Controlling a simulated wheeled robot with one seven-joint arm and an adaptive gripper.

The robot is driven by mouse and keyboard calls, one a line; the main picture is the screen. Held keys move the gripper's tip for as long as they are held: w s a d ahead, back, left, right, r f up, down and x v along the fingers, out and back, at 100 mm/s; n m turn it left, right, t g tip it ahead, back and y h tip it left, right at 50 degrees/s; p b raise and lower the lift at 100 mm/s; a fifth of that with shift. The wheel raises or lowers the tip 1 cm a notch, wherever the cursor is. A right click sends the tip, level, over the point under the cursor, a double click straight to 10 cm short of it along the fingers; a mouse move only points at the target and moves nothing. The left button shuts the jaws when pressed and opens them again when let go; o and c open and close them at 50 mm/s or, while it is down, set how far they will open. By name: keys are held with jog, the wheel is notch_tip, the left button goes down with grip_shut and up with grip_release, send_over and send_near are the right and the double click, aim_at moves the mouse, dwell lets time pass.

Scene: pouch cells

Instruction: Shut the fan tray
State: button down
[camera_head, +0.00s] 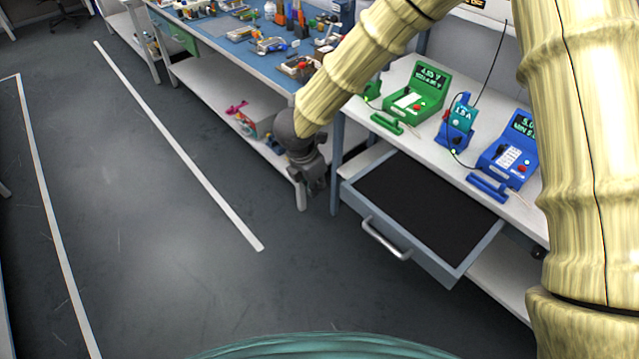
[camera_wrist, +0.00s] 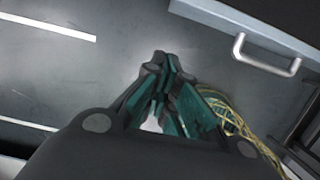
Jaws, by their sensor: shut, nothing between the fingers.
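The fan tray (camera_head: 450,268) is a grey drawer with a dark bottom, pulled out from under the white bench. Its silver bar handle (camera_head: 386,240) is on the front face. The handle also shows in the wrist view (camera_wrist: 266,56), at the upper right. My gripper (camera_wrist: 165,62) is shut and empty in the wrist view, left of the handle and apart from it. In the head view my dark wrist (camera_head: 303,150) is left of the tray, beside the bench leg; the fingertips are hard to make out there.
The white bench (camera_head: 400,75) above the tray holds a green meter (camera_head: 418,92), a blue device (camera_head: 459,122) and a blue meter (camera_head: 508,155). A blue-topped bench (camera_head: 225,40) full of parts stands at the back left. The floor (camera_head: 170,250) in front is clear.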

aim_at(382, 157)
jog(key=w+d+f+p, duration=0.2)
jog(key=w+d+f, duration=0.1)
jog(key=f, duration=0.5)
jog(key=shift+w+d+p, duration=0.35)
jog(key=shift+d, duration=0.5)
jog(key=w+d, duration=0.4)
jog(key=d, duration=0.1)
jog(key=w+d, duration=0.5)
jog(key=d, duration=0.1)
jog(key=w+d, duration=0.4)
jog(key=d, duration=0.2)
jog(key=shift+w+d, duration=0.2)
jog(key=shift+a, duration=0.1)
